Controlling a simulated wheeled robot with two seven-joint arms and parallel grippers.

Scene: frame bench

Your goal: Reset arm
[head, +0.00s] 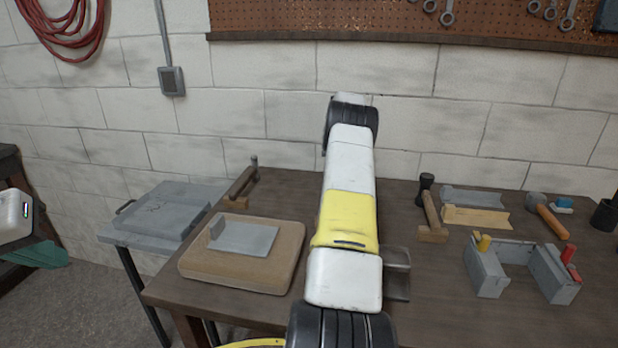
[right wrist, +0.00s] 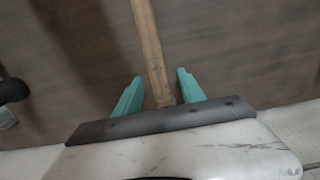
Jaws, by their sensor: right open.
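My left gripper (head: 50,254) shows at the far left edge of the head view, a white body with teal fingers. It is off to the left of the bench, over the floor. The fingers overlap from this angle, so I cannot tell how far apart they are. My right arm runs up the middle of the head view over the bench; its gripper is hidden there. In the right wrist view my right gripper (right wrist: 158,88) is open, its teal fingers apart. A light wooden bar (right wrist: 150,45) runs between them; I cannot tell whether it touches them.
The dark bench (head: 420,310) carries a tan padded block (head: 200,273) with a grey metal piece (head: 245,238), a hammer (head: 432,215), a grey fixture (head: 484,272) with yellow and red clamps, and a wooden-handled tool (head: 548,217). A grey side table (head: 150,240) stands left. A block wall is behind.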

